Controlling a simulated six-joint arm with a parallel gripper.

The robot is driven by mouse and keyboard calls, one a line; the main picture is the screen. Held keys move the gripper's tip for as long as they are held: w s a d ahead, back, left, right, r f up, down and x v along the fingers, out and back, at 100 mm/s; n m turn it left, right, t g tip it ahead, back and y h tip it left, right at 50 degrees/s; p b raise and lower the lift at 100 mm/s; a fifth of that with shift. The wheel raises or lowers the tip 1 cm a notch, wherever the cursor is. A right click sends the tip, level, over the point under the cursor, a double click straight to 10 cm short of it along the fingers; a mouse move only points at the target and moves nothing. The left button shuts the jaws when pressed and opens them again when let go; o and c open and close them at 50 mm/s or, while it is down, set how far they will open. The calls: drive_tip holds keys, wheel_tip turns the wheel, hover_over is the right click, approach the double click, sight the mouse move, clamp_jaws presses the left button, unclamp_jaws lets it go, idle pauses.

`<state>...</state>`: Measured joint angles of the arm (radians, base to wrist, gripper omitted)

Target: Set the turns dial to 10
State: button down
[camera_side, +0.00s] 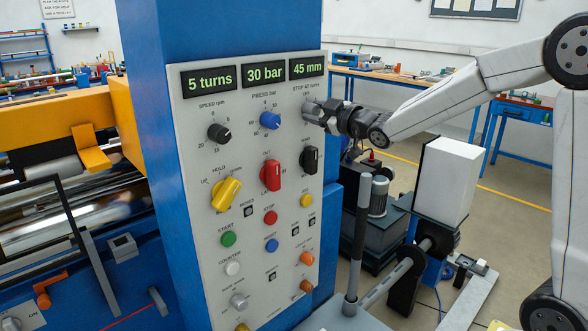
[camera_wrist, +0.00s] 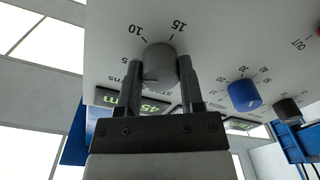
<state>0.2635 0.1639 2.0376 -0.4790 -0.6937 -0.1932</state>
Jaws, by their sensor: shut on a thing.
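The turns dial (camera_wrist: 158,62) is a grey round knob at the top right of the control panel, under the label "STOP AT turns". In the wrist view it sits between the two fingers of my gripper (camera_wrist: 160,70), which is shut on it. The turns display (camera_side: 208,80) reads "5 turns".
A blue press dial (camera_side: 270,120) and a black speed dial (camera_side: 219,134) sit to the left. A black knob (camera_side: 309,160) is just below my gripper. Other displays read "30 bar" (camera_side: 263,74) and "45 mm" (camera_side: 307,68). The space right of the panel is open at gripper height.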

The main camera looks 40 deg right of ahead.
drive_tip(key=m, duration=1)
drive_tip(key=shift+m, duration=0.3)
idle(0.4)
drive_tip(key=shift+c, duration=1.1)
unclamp_jaws()
drive_tip(key=s, duration=0.7)
drive_tip(key=shift+s, duration=0.4)
drive_tip(key=shift+f, duration=0.15)
